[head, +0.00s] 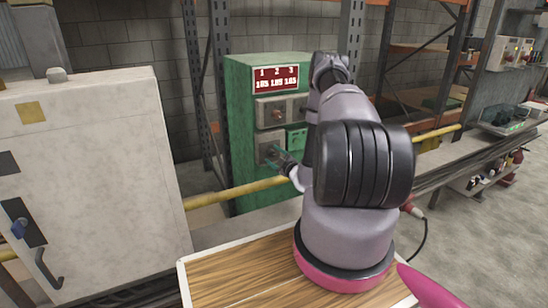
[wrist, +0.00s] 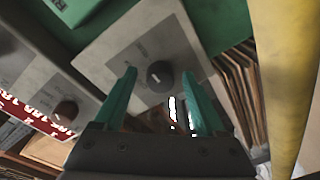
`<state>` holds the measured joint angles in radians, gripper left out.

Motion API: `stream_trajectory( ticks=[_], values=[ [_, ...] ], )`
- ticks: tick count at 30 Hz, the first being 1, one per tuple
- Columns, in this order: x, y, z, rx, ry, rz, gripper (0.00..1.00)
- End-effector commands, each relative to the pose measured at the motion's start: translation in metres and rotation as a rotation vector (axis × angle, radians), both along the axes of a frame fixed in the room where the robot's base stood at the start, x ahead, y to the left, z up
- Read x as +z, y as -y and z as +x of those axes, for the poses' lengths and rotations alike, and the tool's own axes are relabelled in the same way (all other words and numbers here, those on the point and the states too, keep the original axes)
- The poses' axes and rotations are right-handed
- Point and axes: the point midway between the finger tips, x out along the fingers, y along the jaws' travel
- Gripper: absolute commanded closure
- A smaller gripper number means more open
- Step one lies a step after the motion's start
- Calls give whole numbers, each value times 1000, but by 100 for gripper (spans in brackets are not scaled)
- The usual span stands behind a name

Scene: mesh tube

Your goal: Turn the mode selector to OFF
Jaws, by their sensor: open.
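The green control cabinet (head: 240,130) stands ahead in the head view, with grey plates on its front. In the wrist view a dark round knob (wrist: 160,74) sits on a grey plate (wrist: 103,57); it appears to be the mode selector, but its markings are too small to read. My gripper (head: 274,155) is open at the lower left plate. Its two teal fingers show in the wrist view, one on each side of the knob. Whether they touch it I cannot tell.
A red display panel (head: 276,78) is above the plates. A yellow rail (head: 222,195) runs in front of the cabinet and passes close by at right in the wrist view (wrist: 283,70). A pale cabinet (head: 100,170) stands at left.

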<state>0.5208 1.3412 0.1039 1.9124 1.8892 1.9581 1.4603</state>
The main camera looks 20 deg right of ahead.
Motion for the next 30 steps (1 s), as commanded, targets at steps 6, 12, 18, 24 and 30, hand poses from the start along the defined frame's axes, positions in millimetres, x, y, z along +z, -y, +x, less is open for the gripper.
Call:
stream_trajectory(
  ticks=[6, 12, 18, 24, 30],
  values=[
    [0, 0, 0, 0, 0, 0, 77],
    [0, 0, 0, 0, 0, -2, 100],
    [0, 0, 0, 0, 1, -36, 100],
    [1, 1, 0, -2, 5, -138, 100],
    [1, 1, -1, -1, 10, -307, 100]
  ],
)
